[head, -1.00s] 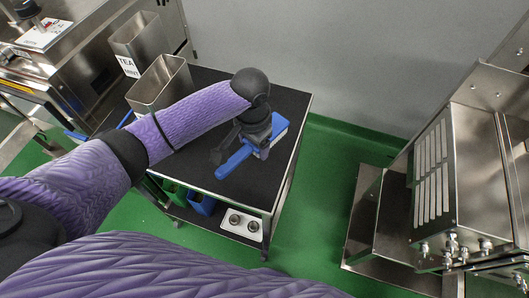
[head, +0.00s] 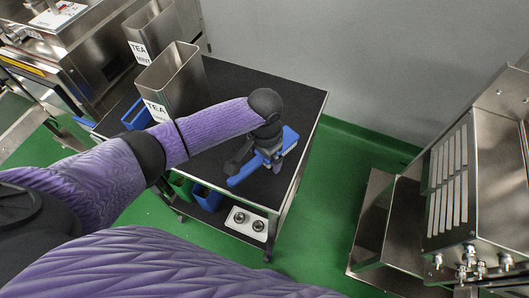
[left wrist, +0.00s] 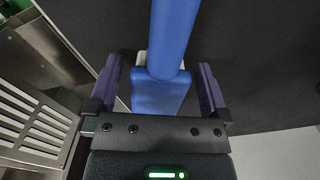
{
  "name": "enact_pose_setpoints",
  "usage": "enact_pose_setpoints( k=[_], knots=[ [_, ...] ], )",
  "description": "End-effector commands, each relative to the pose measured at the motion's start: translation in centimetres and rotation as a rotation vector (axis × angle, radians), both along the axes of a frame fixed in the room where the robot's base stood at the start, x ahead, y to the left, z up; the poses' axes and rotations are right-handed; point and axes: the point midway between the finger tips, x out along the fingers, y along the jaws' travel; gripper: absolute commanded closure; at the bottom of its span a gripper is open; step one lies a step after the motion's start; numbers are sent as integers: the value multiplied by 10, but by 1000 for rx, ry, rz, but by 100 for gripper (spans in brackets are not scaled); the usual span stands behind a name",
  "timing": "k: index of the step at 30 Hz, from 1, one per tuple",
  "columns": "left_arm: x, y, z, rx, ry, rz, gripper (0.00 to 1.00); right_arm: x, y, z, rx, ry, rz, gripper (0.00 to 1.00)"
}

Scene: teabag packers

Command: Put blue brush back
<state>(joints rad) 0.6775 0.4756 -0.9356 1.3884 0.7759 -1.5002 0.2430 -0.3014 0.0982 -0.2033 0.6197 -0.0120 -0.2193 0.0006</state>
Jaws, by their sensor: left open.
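The blue brush (head: 289,140) lies on the black top of the cart, near its right edge, with its handle (head: 243,174) pointing to the lower left. In the left wrist view, the blue brush (left wrist: 160,92) runs up the middle, with pale bristles just showing at its sides. My left gripper (head: 262,163) is over the brush and hides part of it. In the left wrist view, the left gripper (left wrist: 157,95) is open, with one finger on each side of the brush and a gap to each. My right gripper is not in view.
Two steel bins labelled TEA, a near one (head: 172,80) and a far one (head: 152,32), stand at the cart's left. The black cart top (head: 300,97) is clear behind the brush. A steel machine (head: 460,190) stands at the right, across green floor.

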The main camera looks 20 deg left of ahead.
Motion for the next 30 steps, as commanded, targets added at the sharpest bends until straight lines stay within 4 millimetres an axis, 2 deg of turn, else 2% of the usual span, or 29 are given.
enact_pose_setpoints(
  k=[2, 4, 12, 16, 20, 30],
  knots=[
    [0, 0, 2, 1, 0, 0, 0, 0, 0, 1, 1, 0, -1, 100],
    [0, 0, 13, 0, -2, -1, 0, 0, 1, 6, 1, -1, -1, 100],
    [1, 0, 90, -1, -4, 0, 0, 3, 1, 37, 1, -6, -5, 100],
    [1, 0, 114, -1, -3, -1, 0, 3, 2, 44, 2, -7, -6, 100],
    [0, 0, 123, 0, 0, 0, 0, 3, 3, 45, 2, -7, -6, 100],
    [0, 0, 123, 0, 1, 0, 0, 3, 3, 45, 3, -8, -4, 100]
  ],
)
